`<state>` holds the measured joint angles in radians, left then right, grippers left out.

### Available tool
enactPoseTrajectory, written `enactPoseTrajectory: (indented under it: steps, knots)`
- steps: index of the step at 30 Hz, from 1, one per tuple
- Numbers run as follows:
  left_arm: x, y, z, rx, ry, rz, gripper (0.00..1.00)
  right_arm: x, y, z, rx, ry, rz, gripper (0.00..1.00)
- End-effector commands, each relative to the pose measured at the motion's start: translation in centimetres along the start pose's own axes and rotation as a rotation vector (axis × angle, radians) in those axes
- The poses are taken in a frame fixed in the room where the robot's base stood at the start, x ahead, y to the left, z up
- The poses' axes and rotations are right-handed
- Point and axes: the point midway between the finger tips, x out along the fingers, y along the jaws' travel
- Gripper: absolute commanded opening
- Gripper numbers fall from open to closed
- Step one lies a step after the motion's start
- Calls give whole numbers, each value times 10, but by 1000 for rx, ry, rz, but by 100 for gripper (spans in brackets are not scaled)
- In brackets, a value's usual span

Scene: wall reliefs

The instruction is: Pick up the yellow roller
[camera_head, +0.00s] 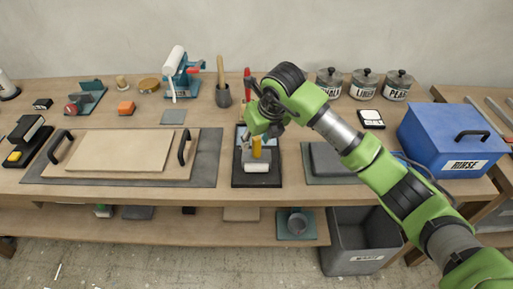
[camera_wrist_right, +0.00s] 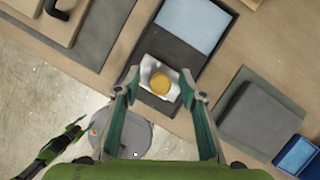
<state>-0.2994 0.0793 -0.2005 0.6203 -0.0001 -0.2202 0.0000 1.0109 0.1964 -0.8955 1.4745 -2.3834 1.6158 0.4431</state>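The yellow roller stands in a dark tray (camera_head: 240,181) at the middle of the bench, its yellow handle (camera_head: 257,148) upright above a white roller part (camera_head: 257,167). In the right wrist view the yellow handle end (camera_wrist_right: 160,84) shows as a round disc over the pale roller body. My right gripper (camera_head: 257,141) is above the roller, pointing down. In the right wrist view its two fingers (camera_wrist_right: 160,77) are spread, one on each side of the handle, with gaps between. My left arm's end (camera_wrist_right: 76,129) shows small at the lower left there; its finger state is unclear.
A board with two black handles (camera_head: 120,151) lies left of the tray. A grey slab (camera_head: 332,160) and a blue RINSE box (camera_head: 455,140) are on the right. A cup with a wooden tool (camera_head: 223,97) and a red-handled tool (camera_head: 247,84) stand behind.

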Motion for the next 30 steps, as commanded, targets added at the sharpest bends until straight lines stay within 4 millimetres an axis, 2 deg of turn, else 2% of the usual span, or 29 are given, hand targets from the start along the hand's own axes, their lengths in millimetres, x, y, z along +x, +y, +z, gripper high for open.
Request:
enactPoseTrajectory:
  steps: [7, 8, 12, 24, 30]
  knots:
    - [0, -1, 0, 0, -1, -1, 40, 3, 0, 0, -1, -1, 0, 38]
    - [0, -1, 0, 0, -1, -1, 40, 3, 0, 0, -1, -1, 0, 35]
    - [0, -1, 0, 0, -1, -1, 40, 3, 0, 0, -1, -1, 0, 0]
    - [1, -1, 1, 0, -1, -1, 40, 1, 0, 2, -1, -3, 0, 0]
    - [13, -1, 2, 0, -1, -1, 40, -12, 0, 8, -2, -6, -1, 0]
